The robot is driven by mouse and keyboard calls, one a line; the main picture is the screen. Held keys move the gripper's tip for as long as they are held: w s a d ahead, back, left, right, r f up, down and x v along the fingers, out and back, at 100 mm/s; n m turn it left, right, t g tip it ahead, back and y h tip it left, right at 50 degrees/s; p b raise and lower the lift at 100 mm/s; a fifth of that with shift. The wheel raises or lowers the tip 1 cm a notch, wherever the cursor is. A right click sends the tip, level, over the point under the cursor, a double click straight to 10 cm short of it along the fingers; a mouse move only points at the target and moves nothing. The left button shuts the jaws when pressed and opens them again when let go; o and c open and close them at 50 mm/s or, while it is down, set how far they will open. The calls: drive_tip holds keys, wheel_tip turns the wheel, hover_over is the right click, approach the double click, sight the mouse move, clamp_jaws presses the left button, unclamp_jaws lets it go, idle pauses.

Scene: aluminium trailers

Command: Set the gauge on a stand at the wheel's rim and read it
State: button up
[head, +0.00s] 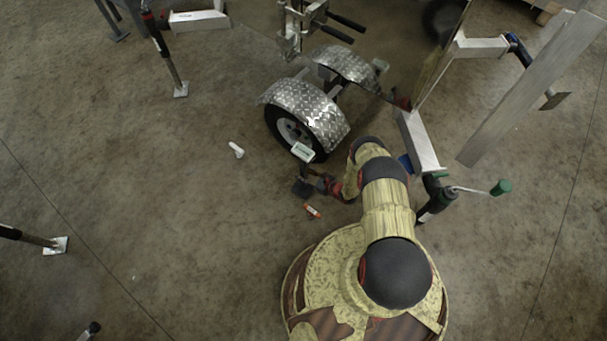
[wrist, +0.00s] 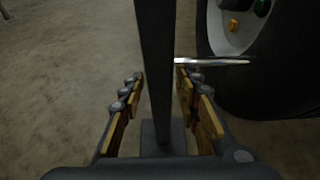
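The gauge (head: 302,152), a pale box with a greenish face, sits on top of a dark stand beside the trailer wheel (head: 290,132). The stand's dark foot (head: 302,187) is on the floor. In the wrist view the stand's post (wrist: 155,60) rises upright between my fingers, and its foot (wrist: 163,135) shows below. A thin silver rod (wrist: 212,61) points right across the wheel's dark tyre (wrist: 262,95); I cannot tell whether it touches. The gauge's reading is too small to read.
A diamond-plate fender (head: 312,108) covers the wheel. A white tube (head: 236,150) and an orange marker-like piece (head: 312,210) lie on the floor. A trailer jack with a green-handled crank (head: 500,187) stands right of my arm. The floor at left is mostly clear.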

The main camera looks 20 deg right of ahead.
drive_tip(key=shift+o, duration=0.4)
drive_tip(key=shift+r, duration=0.15)
drive_tip(key=p+v, duration=0.3)
drive_tip(key=v, duration=0.9)
drive_tip(key=shift+p, duration=0.4)
